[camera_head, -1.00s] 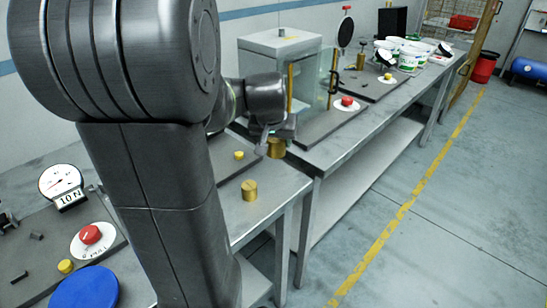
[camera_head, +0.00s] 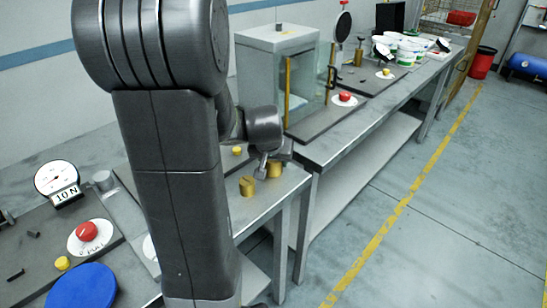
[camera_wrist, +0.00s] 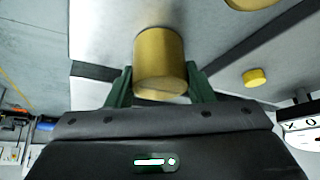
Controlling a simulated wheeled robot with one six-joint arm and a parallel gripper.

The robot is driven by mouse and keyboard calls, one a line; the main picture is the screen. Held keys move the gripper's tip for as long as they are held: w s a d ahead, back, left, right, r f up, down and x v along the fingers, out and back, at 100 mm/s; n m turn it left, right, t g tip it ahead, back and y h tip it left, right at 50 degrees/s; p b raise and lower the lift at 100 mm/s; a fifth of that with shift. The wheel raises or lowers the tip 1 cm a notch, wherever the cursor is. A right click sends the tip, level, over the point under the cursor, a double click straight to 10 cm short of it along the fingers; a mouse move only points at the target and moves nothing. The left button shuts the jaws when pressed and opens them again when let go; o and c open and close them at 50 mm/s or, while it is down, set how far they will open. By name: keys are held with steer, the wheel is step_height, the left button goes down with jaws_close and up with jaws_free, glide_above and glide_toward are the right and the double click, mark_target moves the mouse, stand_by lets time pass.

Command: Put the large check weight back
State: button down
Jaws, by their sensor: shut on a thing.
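A brass cylindrical weight (camera_wrist: 160,62) is held between the two green fingers of my gripper (camera_wrist: 160,88) in the wrist view. In the head view this weight (camera_head: 274,168) shows partly behind my gripper (camera_head: 266,166), low over the near end of the grey bench. I cannot tell whether its base touches the bench. A second brass weight (camera_head: 247,187) stands upright on the bench just left of it. In the wrist view that second weight (camera_wrist: 250,3) is cut off at the top right.
A glass-fronted cabinet (camera_head: 277,68) stands behind on the bench. A red button (camera_head: 344,97) is beside it. A yellow knob (camera_head: 237,151) sits on a dark plate left of the weights. A 10 N dial (camera_head: 57,180) and blue disc (camera_head: 84,289) are at left. The aisle floor is clear.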

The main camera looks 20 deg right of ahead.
steer(key=c, duration=0.7)
jaws_free()
steer(key=shift+f, duration=0.1)
steer(key=shift+o, duration=0.2)
steer(key=shift+r, duration=0.3)
steer(key=v, duration=1.1)
steer(key=shift+s+r+p, duration=0.2)
steer(key=shift+r+p, duration=0.1)
steer(key=shift+p, duration=0.05)
steer(key=shift+a, duration=0.15)
